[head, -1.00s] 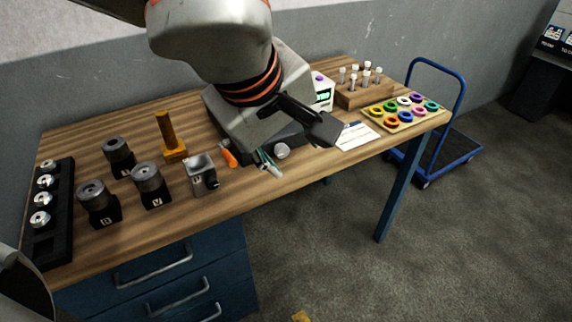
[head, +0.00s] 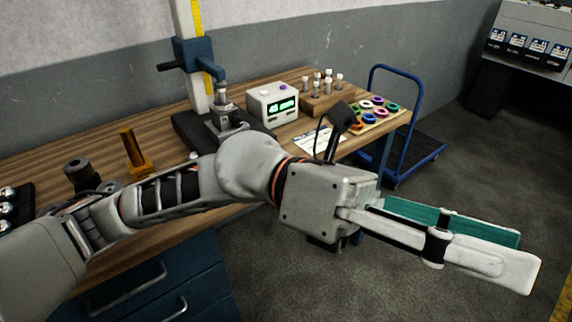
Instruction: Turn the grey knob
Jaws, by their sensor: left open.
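I cannot make out a grey knob for certain now. My left arm crosses in front of the table and covers the front of the dark base (head: 186,127) of the measuring stand, where a round grey piece showed earlier. My left gripper (head: 516,254) is open and empty, its long pale fingers with a teal face pointing right and slightly down. It is out past the table's front edge, above the floor and well apart from the stand. My right gripper is not in view.
On the table (head: 290,135) stand a white box with a green display (head: 272,104), a wooden block with several pegs (head: 325,102), a tray of coloured rings (head: 395,121) and a yellow-brown bracket (head: 133,153). A blue trolley (head: 418,150) stands behind right. Floor around the gripper is clear.

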